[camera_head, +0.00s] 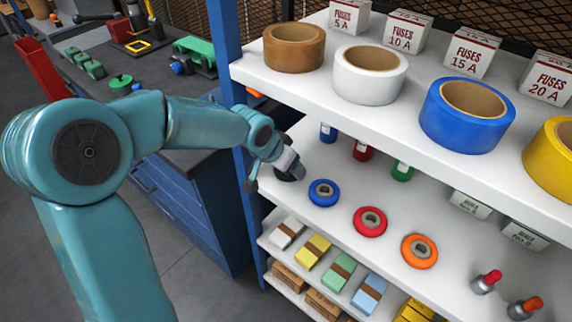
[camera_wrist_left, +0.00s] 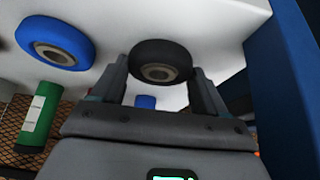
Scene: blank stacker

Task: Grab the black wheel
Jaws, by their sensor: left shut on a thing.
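The black wheel (camera_wrist_left: 148,53) has a grey metal hub and sits between the two fingers of my left gripper (camera_wrist_left: 160,75) in the left wrist view. The fingers are shut on it, one on each side. My right gripper is not in view.
A blue wheel (camera_head: 324,192), a red wheel (camera_head: 370,221) and an orange wheel (camera_head: 419,250) lie along the same shelf. A blue upright post (camera_head: 226,60) stands close to my left arm. The upper shelf (camera_head: 315,85) with tape rolls overhangs.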

